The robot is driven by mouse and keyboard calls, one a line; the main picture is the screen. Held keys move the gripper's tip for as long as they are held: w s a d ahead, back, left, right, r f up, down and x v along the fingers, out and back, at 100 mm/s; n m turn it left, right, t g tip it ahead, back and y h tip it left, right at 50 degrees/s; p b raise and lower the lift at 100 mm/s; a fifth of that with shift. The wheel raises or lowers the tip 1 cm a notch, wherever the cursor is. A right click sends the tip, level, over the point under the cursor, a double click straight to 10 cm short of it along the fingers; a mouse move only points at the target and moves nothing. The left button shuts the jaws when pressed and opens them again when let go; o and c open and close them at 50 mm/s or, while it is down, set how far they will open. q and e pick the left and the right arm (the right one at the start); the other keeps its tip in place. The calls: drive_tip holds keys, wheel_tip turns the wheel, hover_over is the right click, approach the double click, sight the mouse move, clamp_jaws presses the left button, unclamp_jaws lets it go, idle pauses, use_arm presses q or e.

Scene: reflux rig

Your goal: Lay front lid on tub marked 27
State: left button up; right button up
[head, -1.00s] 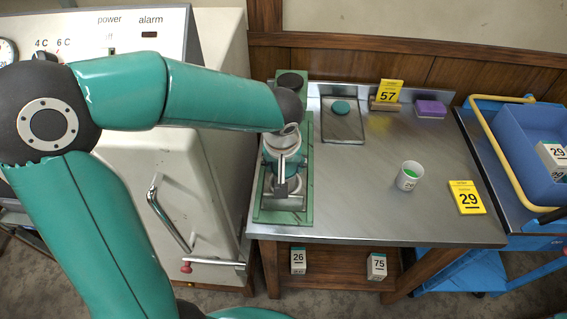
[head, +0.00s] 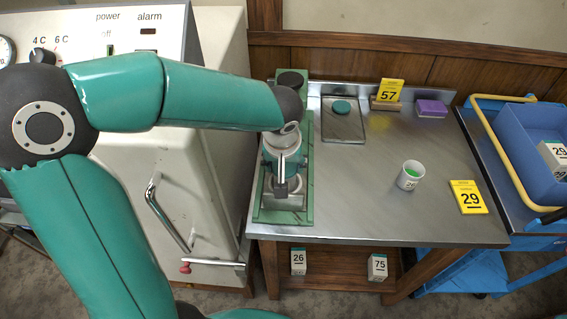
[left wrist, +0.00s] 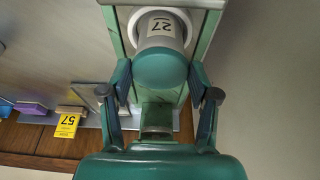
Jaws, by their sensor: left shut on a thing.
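My left gripper (head: 282,183) hangs over the front of a green rig base (head: 309,160) at the bench's left edge. In the left wrist view its fingers (left wrist: 160,80) are closed around a rounded teal piece, which looks like the front lid (left wrist: 160,70). The tub marked 27 (left wrist: 167,28) is grey with a pale label, seen upside down just beyond the teal piece. The teal piece overlaps it in that view; I cannot tell whether they touch. My arm and gripper hide most of the tub in the head view. My right gripper is out of view.
A second teal disc (head: 341,107) lies on a tray (head: 343,130). A white cabinet (head: 150,190) is close on the left.

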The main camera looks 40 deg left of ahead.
use_arm(q)
drive_tip(key=o, duration=0.9)
drive_tip(key=shift+c, duration=0.2)
drive_tip(key=shift+o, duration=0.2)
drive_tip(key=shift+o, duration=0.8)
drive_tip(key=shift+r, duration=0.15)
drive_tip(key=shift+r+p, duration=2.65)
drive_tip(key=shift+r, duration=1.2)
